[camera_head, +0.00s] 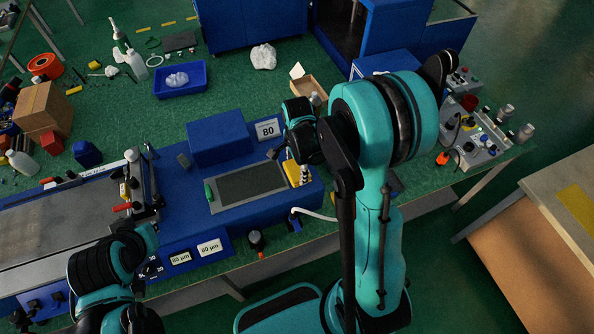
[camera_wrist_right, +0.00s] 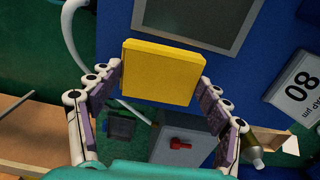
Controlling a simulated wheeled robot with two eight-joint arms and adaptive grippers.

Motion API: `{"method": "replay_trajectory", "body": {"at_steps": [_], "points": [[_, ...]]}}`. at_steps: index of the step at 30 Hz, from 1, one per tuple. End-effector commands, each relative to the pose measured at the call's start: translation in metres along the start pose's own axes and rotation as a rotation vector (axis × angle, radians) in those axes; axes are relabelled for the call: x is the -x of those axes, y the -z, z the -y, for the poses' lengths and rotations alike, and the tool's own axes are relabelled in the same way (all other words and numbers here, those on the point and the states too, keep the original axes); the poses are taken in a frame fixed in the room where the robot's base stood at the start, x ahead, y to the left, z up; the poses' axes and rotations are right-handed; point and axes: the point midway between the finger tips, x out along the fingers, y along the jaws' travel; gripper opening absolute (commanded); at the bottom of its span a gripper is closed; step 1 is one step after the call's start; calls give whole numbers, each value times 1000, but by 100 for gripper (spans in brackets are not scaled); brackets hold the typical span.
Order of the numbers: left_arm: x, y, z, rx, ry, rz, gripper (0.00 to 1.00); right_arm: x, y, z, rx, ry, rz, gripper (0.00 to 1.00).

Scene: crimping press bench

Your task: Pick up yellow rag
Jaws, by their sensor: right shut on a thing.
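The yellow rag (camera_head: 298,173) shows in the head view as a small yellow patch at the right end of the blue machine, beside its grey plate. In the right wrist view the yellow rag (camera_wrist_right: 162,73) is a flat, square block. My right gripper (camera_wrist_right: 160,90) is shut on it, with a finger at its left and right sides. In the head view my right gripper (camera_head: 286,158) is partly hidden by its own wrist. I cannot tell whether the rag touches the machine. My left arm shows at lower left, but its fingers do not show.
The blue machine (camera_head: 220,138) carries a sign reading 80 (camera_head: 268,129). A white hose (camera_head: 314,214) runs along its front right edge. A blue tray (camera_head: 180,80), a cardboard box (camera_head: 42,108) and a control box (camera_head: 478,140) stand on the green bench. The bench behind the machine has free room.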

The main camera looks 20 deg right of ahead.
Motion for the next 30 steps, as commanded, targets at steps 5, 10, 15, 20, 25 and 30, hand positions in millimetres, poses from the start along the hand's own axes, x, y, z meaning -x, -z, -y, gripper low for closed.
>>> {"method": "replay_trajectory", "body": {"at_steps": [5, 10, 15, 20, 25, 30], "points": [[0, 0, 0, 0, 0, 0, 0, 0, 0, 0, 1, -1, 1, 55], [1, 1, 0, 0, 0, 0, 0, 5, 0, 0, 1, -1, 1, 55], [5, 3, 0, 0, 0, 0, 0, 26, 0, 0, 0, -2, -1, 55], [9, 7, 0, 0, 0, 0, 0, 53, 5, -18, -2, -3, -2, 55], [14, 10, 0, 0, 0, 0, 0, 76, 17, -56, -3, -3, -2, 55], [19, 13, 0, 0, 0, 0, 0, 95, 26, -86, -3, -3, -1, 55]]}}
